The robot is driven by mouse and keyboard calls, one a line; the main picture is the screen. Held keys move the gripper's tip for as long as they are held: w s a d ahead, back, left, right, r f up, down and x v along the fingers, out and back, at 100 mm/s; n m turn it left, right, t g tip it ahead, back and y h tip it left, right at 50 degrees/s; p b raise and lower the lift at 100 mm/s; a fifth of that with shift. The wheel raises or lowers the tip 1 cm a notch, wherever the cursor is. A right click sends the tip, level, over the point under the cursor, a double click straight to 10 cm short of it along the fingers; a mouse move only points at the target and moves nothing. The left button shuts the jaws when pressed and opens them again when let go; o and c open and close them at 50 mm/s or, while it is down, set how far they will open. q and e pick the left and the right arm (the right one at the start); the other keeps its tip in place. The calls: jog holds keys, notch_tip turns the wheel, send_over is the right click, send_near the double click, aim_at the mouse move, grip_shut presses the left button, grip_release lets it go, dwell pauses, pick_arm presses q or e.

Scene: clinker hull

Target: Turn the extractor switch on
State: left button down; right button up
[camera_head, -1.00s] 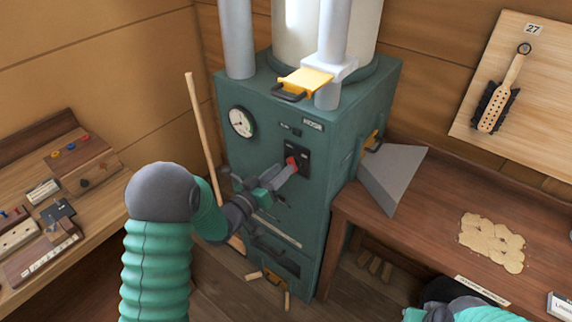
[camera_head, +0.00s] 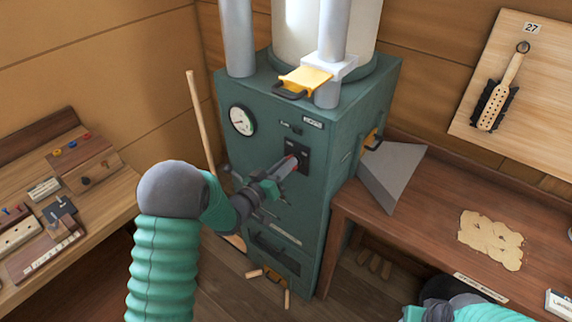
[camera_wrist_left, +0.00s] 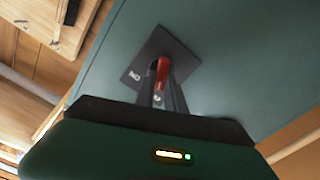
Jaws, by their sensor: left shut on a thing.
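The extractor switch has a dark square plate (camera_head: 297,154) on the front of the green extractor cabinet (camera_head: 300,220). In the left wrist view the plate (camera_wrist_left: 180,52) bears a label that reads "ON", and a red lever (camera_wrist_left: 162,72) stands out from it. My left gripper (camera_head: 288,165) is at the plate, its fingers (camera_wrist_left: 160,95) shut on the red lever. The fingers hide most of the lever in the head view. My right arm shows only in part at the bottom right edge, and its fingers are out of view.
A round gauge (camera_head: 242,121) is on the cabinet's upper left. A yellow gate (camera_head: 305,80) sits on the pipe above. A grey hood (camera_head: 390,175) juts out over the right bench (camera_head: 430,225). A wooden pole (camera_head: 200,120) leans left of the cabinet.

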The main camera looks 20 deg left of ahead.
pick_arm(q)
jog(key=shift+s+d+f+m+b, duration=0.1)
jog(key=shift+d+m+b, duration=0.05)
jog(key=shift+m+b, duration=1.75)
jog(key=shift+s+d+r+m+b, duration=0.1)
jog(key=shift+d+m+b, duration=0.05)
jog(key=shift+m+b, duration=1.8)
jog(key=shift+d+f+m+b, duration=0.1)
jog(key=shift+d+m+b, duration=0.05)
jog(key=shift+m+b, duration=1.75)
jog(key=shift+m, duration=0.35)
jog(key=c, duration=1.4)
grip_release()
